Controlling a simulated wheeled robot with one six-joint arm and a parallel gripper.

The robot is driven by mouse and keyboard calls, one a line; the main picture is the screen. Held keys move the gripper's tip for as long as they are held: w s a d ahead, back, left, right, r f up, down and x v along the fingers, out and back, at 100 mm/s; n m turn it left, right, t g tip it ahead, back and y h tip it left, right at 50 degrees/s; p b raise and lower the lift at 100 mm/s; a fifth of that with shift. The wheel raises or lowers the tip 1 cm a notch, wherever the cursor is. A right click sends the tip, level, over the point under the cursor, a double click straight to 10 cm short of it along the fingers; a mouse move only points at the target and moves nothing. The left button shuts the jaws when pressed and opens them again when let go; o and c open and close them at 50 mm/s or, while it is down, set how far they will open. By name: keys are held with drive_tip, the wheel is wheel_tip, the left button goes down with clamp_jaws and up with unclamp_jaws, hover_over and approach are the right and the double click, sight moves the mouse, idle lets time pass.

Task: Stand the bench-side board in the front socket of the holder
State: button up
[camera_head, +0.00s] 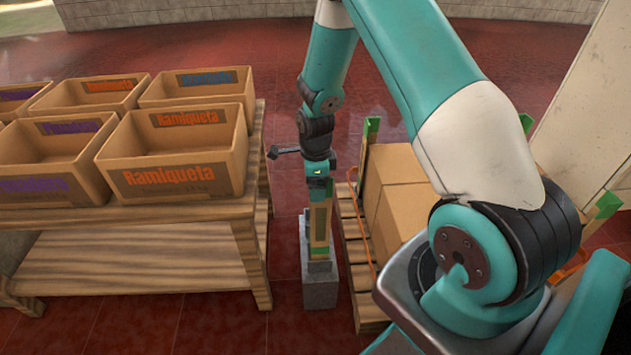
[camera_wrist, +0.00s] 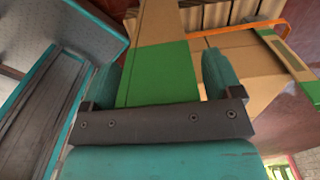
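A tan board (camera_head: 320,216) with a green band near its lower end stands upright below my gripper (camera_head: 318,187). The holder (camera_head: 320,290) is a grey block on the floor, between the bench and the pallet. The board's lower end is at the holder; I cannot tell whether it sits in a socket or just above one. In the wrist view, the board's green end (camera_wrist: 158,72) fills the space between the two fingers of my gripper (camera_wrist: 163,88), which is shut on it. The sockets are hidden.
A wooden bench (camera_head: 140,232) with several cardboard crates (camera_head: 178,182) stands at left, close to the holder. At right, a pallet (camera_head: 352,255) carries cardboard boxes (camera_head: 400,205) and green-tipped posts (camera_head: 371,130). Only a narrow strip of red floor (camera_head: 285,250) is free between them.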

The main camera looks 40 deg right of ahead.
wheel_tip(320, 180, up, 17)
drive_tip(key=p, duration=0.3)
drive_tip(key=shift+r, duration=0.2)
drive_tip(key=shift+a, duration=0.1)
